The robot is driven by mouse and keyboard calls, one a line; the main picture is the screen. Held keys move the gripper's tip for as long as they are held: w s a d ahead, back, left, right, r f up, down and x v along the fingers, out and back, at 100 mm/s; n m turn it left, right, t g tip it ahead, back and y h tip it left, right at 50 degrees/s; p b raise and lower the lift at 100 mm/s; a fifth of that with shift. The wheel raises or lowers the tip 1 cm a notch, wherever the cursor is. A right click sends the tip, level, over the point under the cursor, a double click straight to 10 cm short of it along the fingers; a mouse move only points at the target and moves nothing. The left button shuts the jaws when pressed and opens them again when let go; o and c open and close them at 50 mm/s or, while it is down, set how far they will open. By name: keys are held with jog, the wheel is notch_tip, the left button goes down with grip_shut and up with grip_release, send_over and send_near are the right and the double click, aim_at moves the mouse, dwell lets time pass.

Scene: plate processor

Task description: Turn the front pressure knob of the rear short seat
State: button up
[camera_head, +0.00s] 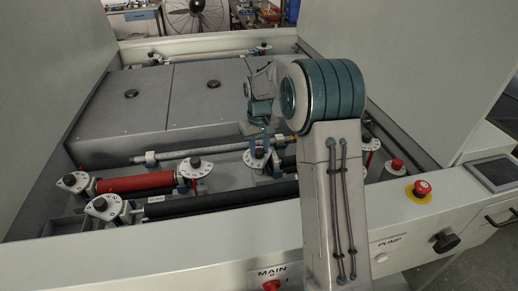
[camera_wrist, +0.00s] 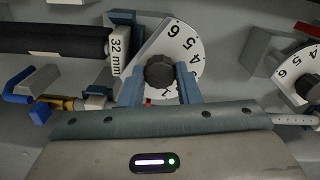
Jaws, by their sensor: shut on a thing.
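A round dark knob (camera_wrist: 159,72) sits at the hub of a white fan-shaped dial (camera_wrist: 182,45) with black numbers. In the wrist view the two blue fingers of my gripper (camera_wrist: 161,78) stand on the left and right of this knob and are shut on it. The numbers 4, 5 and 6 show above the knob, and part of a number shows below it. In the head view my gripper (camera_head: 262,141) reaches down over this dial (camera_head: 255,162), and my arm hides much of the surroundings. The seat behind the knob is only partly visible.
A black roller (camera_wrist: 50,39) marked 32 mm ends left of the dial. A second dial (camera_wrist: 297,70) is at the right. In the head view a red roller (camera_head: 135,183), a long black roller (camera_head: 220,198) and several other knobbed dials surround the place.

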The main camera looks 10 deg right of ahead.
aim_at(259, 151)
jog(key=n, duration=0.6)
jog(key=shift+r, duration=0.1)
jog(key=shift+n, duration=0.3)
dwell(0.3)
jog(key=o, duration=1)
notch_tip(259, 151, up, 14)
jog(key=shift+f+b, duration=0.1)
jog(key=shift+b, duration=0.5)
